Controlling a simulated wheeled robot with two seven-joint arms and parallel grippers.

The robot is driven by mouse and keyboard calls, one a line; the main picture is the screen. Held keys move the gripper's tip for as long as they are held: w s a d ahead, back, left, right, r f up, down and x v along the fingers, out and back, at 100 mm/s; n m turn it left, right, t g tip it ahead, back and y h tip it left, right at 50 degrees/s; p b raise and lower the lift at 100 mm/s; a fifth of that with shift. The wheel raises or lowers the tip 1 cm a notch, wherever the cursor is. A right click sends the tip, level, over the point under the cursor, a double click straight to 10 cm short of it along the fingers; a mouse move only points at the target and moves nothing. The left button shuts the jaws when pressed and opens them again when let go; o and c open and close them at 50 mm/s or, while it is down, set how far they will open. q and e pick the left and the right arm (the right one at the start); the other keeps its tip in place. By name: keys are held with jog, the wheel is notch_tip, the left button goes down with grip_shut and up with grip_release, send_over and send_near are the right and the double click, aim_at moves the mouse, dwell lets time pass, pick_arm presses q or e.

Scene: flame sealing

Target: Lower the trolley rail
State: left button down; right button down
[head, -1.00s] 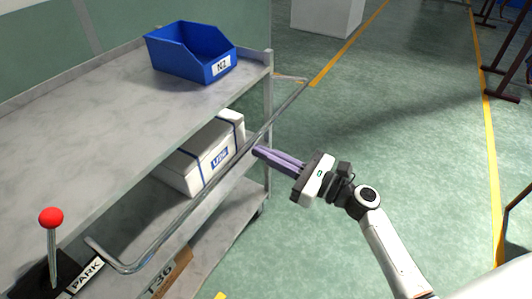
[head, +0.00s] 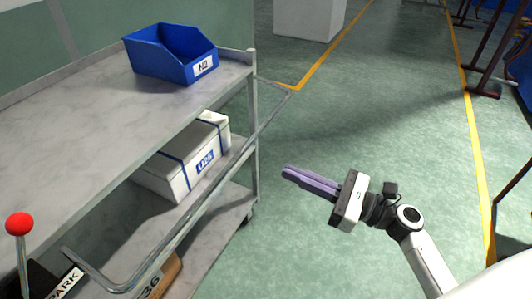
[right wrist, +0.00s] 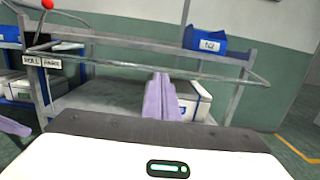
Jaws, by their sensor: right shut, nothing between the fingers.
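The trolley rail (head: 205,205) is a bent grey metal tube along the open side of the grey trolley (head: 90,100). In the head view it runs below the top deck's edge and stands out from it. It crosses the right wrist view (right wrist: 160,68) ahead of the fingers. My right gripper (head: 287,172) is shut and empty, apart from the rail on its right side, over the floor. Its lilac fingers (right wrist: 160,97) point toward the trolley. A lilac piece (right wrist: 14,126) at the left edge of the right wrist view may be my left gripper; its jaws are unclear.
A blue bin (head: 172,55) stands on the top deck. A red-knobbed lever (head: 20,225) stands at the near end by a PARK label (head: 68,284). Floor right of the trolley is clear.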

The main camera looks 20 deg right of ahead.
jog(key=s+a+f+n+g+h, duration=0.3)
jog(key=s+f+n, duration=0.4)
jog(key=f+n, duration=0.5)
jog(key=s+a+f+n+g+h, duration=0.3)
jog(key=s+a+f+n+h, duration=0.3)
jog(key=f+n, duration=0.7)
jog(key=s+n, duration=0.2)
jog(key=n, duration=0.1)
jog(key=shift+s, duration=0.2)
jog(key=c, duration=2.5)
grip_release()
jog(key=shift+s+a+n, duration=0.15)
jog(key=shift+s+n, duration=0.1)
jog(key=shift+n, duration=0.45)
jog(key=o, duration=0.7)
jog(key=shift+s+a+r+n, duration=0.1)
jog(key=shift+n, duration=0.4)
jog(key=shift+o, duration=0.2)
jog(key=shift+a, duration=0.1)
